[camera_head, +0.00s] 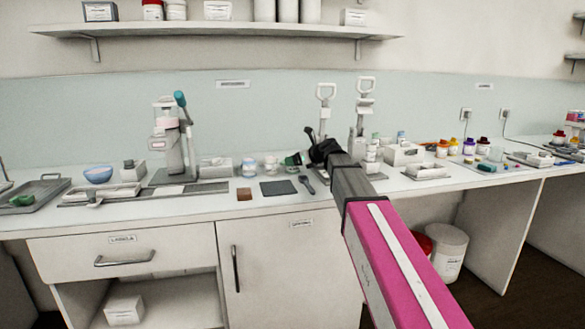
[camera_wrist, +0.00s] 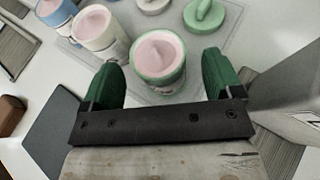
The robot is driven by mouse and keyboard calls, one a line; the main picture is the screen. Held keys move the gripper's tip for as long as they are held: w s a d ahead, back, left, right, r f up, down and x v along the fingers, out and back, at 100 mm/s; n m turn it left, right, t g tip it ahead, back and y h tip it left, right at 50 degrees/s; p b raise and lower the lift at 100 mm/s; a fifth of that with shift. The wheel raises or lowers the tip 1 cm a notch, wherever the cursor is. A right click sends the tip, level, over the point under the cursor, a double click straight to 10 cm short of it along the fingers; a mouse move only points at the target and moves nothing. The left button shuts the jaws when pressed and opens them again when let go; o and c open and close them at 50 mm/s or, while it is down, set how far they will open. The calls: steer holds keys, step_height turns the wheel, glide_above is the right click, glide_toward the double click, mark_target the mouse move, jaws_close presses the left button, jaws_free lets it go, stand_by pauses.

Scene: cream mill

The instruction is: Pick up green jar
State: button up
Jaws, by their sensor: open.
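The green jar (camera_wrist: 158,58) is an open jar with a green rim and pink contents in the wrist view. It stands upright on a pale tray, between and slightly ahead of the two green fingers of my gripper (camera_wrist: 161,76). The fingers are open, one on each side, with visible gaps to the jar. My gripper (camera_head: 306,156) also shows in the head view, low over the counter, where it partly hides the jar. A cream-rimmed jar (camera_wrist: 98,30) and a blue-rimmed jar (camera_wrist: 56,12) stand in a row to the left of it.
A green knobbed lid (camera_wrist: 204,15) lies beyond the jar to the right. A grey box-like body (camera_wrist: 290,90) stands close to the right finger. A dark mat (camera_head: 279,188) and a brown block (camera_head: 244,194) lie at the counter's front. A press (camera_head: 172,145) stands farther left.

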steer(key=shift+x, duration=1.1)
steer(key=shift+r, duration=0.1)
steer(key=c, duration=1.1)
steer(key=shift+o, duration=0.2)
